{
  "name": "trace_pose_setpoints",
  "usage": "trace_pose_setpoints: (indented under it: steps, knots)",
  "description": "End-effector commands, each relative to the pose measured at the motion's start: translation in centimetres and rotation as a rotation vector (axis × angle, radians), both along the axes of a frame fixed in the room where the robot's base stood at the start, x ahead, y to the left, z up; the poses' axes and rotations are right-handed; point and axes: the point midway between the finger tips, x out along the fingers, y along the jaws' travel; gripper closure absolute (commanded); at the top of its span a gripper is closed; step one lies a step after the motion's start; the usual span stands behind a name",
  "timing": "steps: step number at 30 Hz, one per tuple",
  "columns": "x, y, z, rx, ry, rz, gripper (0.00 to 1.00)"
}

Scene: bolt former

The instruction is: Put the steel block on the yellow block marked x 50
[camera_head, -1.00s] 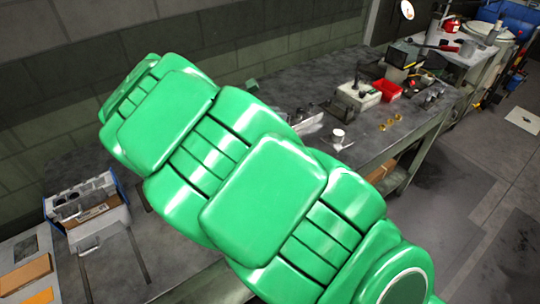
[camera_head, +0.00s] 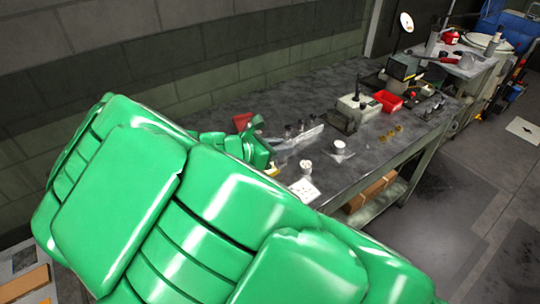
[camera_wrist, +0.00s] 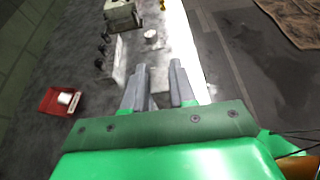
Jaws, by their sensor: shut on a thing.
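My gripper (camera_wrist: 158,75) shows in the wrist view with its two grey fingers a little apart, shut on a grey piece between them that I take to be the steel block; its outline is hard to make out. In the head view my green wrist (camera_head: 250,150) is over the workbench, and the fingers are not clear there. A small yellow patch (camera_head: 272,170) shows beside my wrist; I cannot tell whether it is the yellow block, and no x 50 marking is readable.
The workbench (camera_head: 375,150) holds a white cylinder (camera_head: 339,146), a white plate (camera_head: 303,188), a grey-white device (camera_head: 358,105), a red tray (camera_head: 388,101) and small brass parts (camera_head: 390,133). A red bin (camera_wrist: 55,102) lies left of my fingers in the wrist view. A wall stands behind.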

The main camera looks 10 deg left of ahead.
Motion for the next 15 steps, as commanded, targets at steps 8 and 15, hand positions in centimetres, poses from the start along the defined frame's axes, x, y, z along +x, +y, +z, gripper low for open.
trace_pose_setpoints:
  steps: [8,15]
  knots:
    - [3.6,1.4,-1.8,0.000,0.002,-0.003,1.00]
    - [6.1,2.5,-3.6,-0.001,0.003,-0.001,1.00]
